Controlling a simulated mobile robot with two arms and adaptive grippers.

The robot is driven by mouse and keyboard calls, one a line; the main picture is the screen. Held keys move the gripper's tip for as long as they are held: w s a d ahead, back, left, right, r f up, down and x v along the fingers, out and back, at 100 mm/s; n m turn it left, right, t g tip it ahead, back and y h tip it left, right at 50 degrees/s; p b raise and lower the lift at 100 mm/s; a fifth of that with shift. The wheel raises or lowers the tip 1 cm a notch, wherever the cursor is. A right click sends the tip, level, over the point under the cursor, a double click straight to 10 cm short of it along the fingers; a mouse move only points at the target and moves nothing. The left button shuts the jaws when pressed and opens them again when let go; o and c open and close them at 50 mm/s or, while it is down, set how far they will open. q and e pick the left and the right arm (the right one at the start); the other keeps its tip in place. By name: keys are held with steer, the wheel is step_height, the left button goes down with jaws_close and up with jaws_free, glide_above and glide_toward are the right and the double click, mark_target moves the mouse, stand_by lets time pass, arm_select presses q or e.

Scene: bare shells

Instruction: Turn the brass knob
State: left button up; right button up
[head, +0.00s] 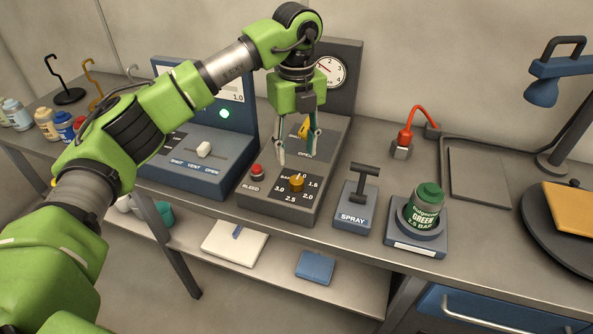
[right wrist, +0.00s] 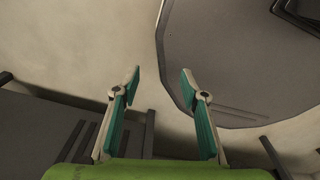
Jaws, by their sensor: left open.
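The brass knob (head: 297,182) stands on the dark dial plate of a grey panel box (head: 270,205), with pressure numbers printed around it. My left gripper (head: 297,150) points down over this box in the head view. Its two fingers are apart, above and slightly behind the knob, with nothing seen between their tips. A yellow lever (head: 304,127) shows behind the fingers, near an OPEN label. My right gripper (right wrist: 160,78) shows only in the right wrist view, with its fingers spread and empty.
A red BLEED button (head: 257,170) sits just left of the knob. A pressure gauge (head: 330,71) stands behind. A slider box (head: 190,165) is to the left. A SPRAY lever box (head: 355,210) and a green can (head: 424,208) stand to the right.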

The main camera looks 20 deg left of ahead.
mark_target(296, 180)
arm_select(q)
step_height(296, 180, down, 8)
steer(key=shift+w+r+p, duration=0.1)
steer(key=shift+r+p, duration=0.1)
steer(key=shift+p, duration=0.55)
steer(key=shift+f, duration=0.5)
steer(key=c, duration=1.1)
arm_select(e)
steer(key=shift+w+a+r, duration=0.25)
steer(key=shift+w+r, duration=0.1)
steer(key=shift+r, duration=0.15)
steer(key=shift+w+a+r, duration=0.2)
steer(key=shift+w+r, duration=0.15)
steer(key=shift+r, duration=0.15)
